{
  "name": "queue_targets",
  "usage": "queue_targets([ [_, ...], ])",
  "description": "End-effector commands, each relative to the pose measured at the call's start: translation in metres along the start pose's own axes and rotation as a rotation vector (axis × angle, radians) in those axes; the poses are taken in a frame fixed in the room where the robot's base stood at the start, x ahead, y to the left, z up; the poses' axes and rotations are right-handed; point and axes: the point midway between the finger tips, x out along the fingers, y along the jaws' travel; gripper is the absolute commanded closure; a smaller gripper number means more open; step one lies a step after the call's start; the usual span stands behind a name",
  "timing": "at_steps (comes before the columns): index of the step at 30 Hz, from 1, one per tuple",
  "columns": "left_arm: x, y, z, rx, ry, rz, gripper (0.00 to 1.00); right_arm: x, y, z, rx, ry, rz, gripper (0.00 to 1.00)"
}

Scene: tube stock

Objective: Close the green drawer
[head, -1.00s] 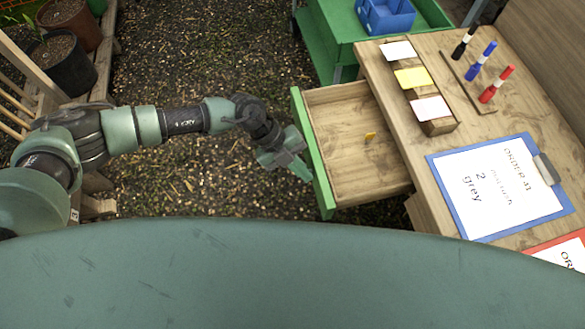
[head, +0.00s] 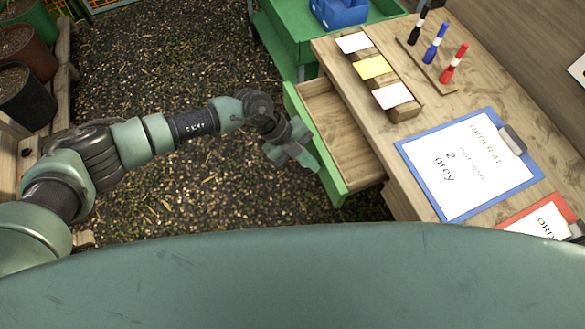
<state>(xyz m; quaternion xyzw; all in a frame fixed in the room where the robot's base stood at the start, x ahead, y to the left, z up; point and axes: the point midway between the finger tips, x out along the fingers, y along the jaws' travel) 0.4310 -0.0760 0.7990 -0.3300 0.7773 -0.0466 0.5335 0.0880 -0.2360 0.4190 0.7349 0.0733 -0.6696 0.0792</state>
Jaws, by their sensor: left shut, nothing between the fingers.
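The green drawer (head: 329,160) is partly open and sticks out to the left from the wooden desk (head: 400,160). Its green front faces left, and its wooden inside shows a bare floor. My left gripper (head: 309,163) is shut and empty. Its fingertips are at the outer side of the green front, near its middle; they look to be touching it, though the exact contact is hard to tell. My right gripper is not in view.
On the desk are a blue clipboard (head: 411,159), a red clipboard (head: 510,222), a card holder (head: 405,113) and markers (head: 454,63). A green cart (head: 285,40) with a blue bin (head: 340,12) stands behind. Plant pots (head: 27,97) are at left. Gravel ground is clear between.

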Motion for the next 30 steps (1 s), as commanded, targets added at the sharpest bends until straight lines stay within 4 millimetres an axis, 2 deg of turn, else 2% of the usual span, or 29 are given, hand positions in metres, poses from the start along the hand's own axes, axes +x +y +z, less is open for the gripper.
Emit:
queue_targets([
  [1,0.009,-0.012,0.000,0.004,0.001,-0.004,1.00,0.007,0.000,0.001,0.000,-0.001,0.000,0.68],
  [9,0.041,-0.066,0.002,0.005,0.000,-0.004,1.00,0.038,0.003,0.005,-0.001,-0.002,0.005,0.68],
  [15,0.056,-0.097,0.001,0.003,0.000,-0.004,1.00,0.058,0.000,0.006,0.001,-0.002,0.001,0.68],
  [21,0.062,-0.113,0.001,0.002,0.000,-0.002,1.00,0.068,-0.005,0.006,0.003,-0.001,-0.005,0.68],
  [30,0.063,-0.121,-0.001,0.002,0.000,-0.006,1.00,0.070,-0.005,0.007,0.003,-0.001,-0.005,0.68],
])
